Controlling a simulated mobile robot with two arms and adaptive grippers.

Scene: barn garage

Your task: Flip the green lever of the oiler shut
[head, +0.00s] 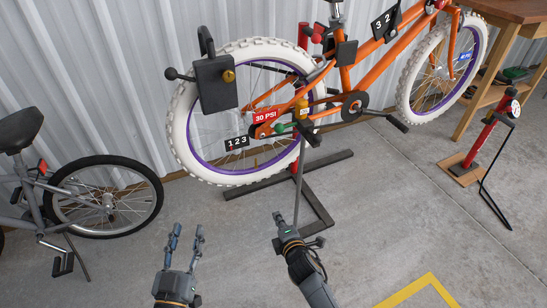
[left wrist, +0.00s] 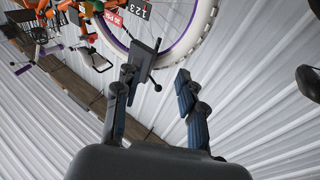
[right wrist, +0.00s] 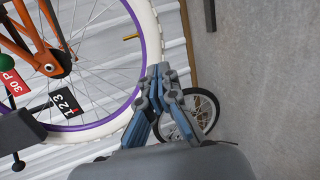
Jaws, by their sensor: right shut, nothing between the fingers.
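A small green ball (head: 279,127), which looks like the lever's knob, sits low by the rear hub of the orange bike. A small yellow body (head: 301,104), perhaps the oiler, is just above and right of it. A green ball (right wrist: 4,58) also shows at the left edge of the right wrist view. The lever's arm is too small to make out, so I cannot tell its position. My right gripper (head: 278,217) is shut and empty, below and apart from the green ball. My left gripper (head: 186,232) is open and empty, lower left, above the floor.
The orange bike (head: 366,72) hangs on a red stand with a dark base (head: 318,208). A grey bike (head: 105,197) is at left, a red pump (head: 480,138) at right. Floor in front is clear.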

